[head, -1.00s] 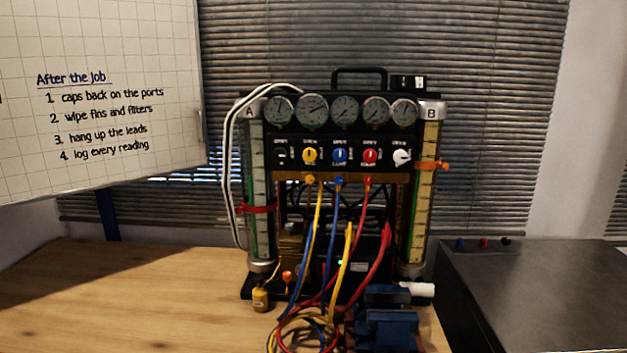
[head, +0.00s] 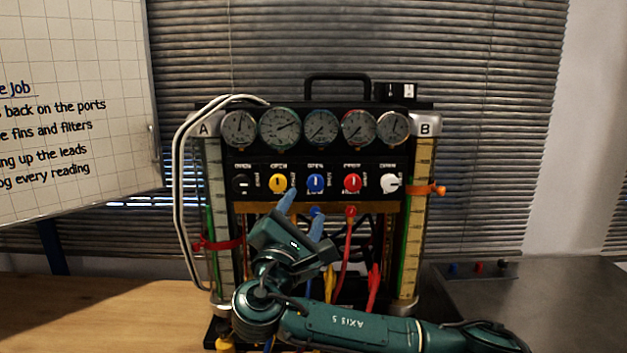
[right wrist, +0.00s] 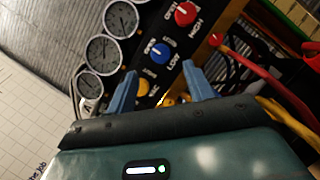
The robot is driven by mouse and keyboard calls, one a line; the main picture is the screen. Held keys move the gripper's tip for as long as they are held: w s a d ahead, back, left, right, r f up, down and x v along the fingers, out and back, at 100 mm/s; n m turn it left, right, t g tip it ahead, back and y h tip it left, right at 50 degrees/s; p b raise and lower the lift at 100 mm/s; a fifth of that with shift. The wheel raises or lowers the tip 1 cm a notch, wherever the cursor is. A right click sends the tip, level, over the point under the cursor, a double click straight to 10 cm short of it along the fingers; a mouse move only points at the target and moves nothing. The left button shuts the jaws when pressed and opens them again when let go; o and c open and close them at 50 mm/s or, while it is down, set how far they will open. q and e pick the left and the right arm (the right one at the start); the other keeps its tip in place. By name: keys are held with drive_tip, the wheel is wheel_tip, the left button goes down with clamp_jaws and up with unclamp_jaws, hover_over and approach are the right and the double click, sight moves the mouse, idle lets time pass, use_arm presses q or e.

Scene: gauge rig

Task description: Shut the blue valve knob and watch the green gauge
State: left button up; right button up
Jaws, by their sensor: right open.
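The blue valve knob (head: 315,183) sits mid-row on the black panel of the gauge rig. Its pale mark looks about upright. My right gripper (head: 304,212) is open and empty, just below the knob in the head view. In the right wrist view, the blue knob (right wrist: 158,53) shows beyond and between the two blue fingertips (right wrist: 159,72), apart from them. Several round gauges line the panel top; the second from left (head: 280,128) seems to have a greenish rim, but the tint is faint. Its needle points to the upper right. My left gripper is not in view.
A yellow knob (head: 278,183) and a red knob (head: 352,183) flank the blue one closely. A white knob (head: 389,184) is further right. Red hoses (head: 347,255) hang below the panel. A whiteboard (head: 75,110) stands left. Wooden bench (head: 100,310) is clear at left.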

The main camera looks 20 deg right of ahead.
sight(315, 186)
drive_tip(key=p+x, duration=0.2)
drive_tip(key=x, duration=0.6)
drive_tip(key=shift+w+d, duration=0.25)
drive_tip(key=shift+w, duration=0.2)
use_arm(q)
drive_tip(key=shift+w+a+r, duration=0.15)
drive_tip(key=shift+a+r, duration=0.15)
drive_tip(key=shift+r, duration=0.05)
use_arm(e)
drive_tip(key=shift+c, duration=0.5)
drive_tip(key=c, duration=0.9)
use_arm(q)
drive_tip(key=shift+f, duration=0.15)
use_arm(e)
drive_tip(key=shift+o, duration=0.2)
